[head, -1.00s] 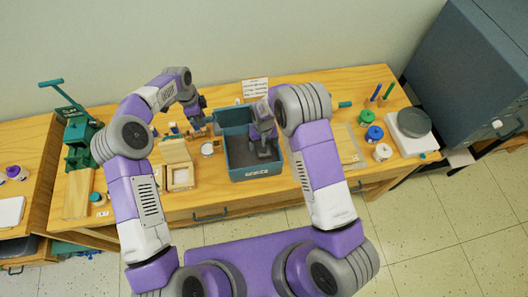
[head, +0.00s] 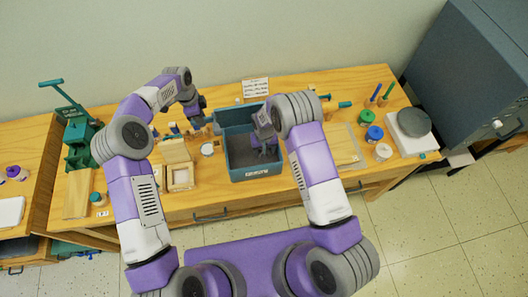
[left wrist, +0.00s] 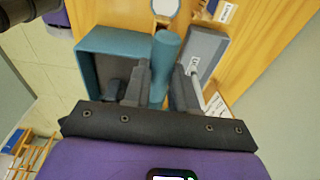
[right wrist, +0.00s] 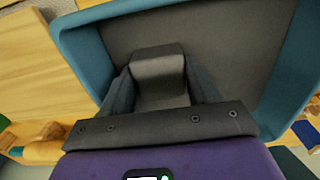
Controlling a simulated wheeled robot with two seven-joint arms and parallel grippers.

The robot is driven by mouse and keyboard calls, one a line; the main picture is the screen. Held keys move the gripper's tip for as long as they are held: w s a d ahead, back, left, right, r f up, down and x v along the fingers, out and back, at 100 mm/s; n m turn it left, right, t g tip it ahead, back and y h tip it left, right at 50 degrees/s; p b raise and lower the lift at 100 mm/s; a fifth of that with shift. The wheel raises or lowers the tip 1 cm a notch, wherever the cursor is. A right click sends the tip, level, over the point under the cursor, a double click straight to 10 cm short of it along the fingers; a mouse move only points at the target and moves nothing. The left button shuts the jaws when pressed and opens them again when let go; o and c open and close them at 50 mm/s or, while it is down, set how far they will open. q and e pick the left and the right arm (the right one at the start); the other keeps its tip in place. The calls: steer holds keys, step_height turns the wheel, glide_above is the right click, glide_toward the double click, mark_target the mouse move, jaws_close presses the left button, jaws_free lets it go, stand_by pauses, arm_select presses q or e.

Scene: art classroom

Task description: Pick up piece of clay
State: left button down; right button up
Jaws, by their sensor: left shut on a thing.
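A teal bin (head: 255,173) stands open near the middle of the table. My right gripper (head: 265,146) is down inside it. In the right wrist view a grey block (right wrist: 158,72), which looks like clay, lies between the two fingers of the right gripper (right wrist: 158,85); I cannot tell whether both fingers press on it. My left gripper (head: 204,120) is behind and left of the bin. In the left wrist view the left gripper (left wrist: 163,85) is shut on a teal cylinder (left wrist: 167,50), beside a teal container (left wrist: 115,40).
A wooden box (head: 181,176) and a round white-rimmed jar (head: 207,148) stand left of the bin. A green press (head: 80,145) is at the left. Colored jars (head: 374,133) and a grey round piece (head: 413,122) are at the right. A sign (head: 255,88) stands behind the bin.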

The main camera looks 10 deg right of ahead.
steer(key=c, duration=0.3)
step_height(320, 180, up, 18)
steer(key=s+d+r, duration=0.3)
steer(key=s+d, duration=0.9)
steer(key=s, duration=0.4)
stand_by(0.5)
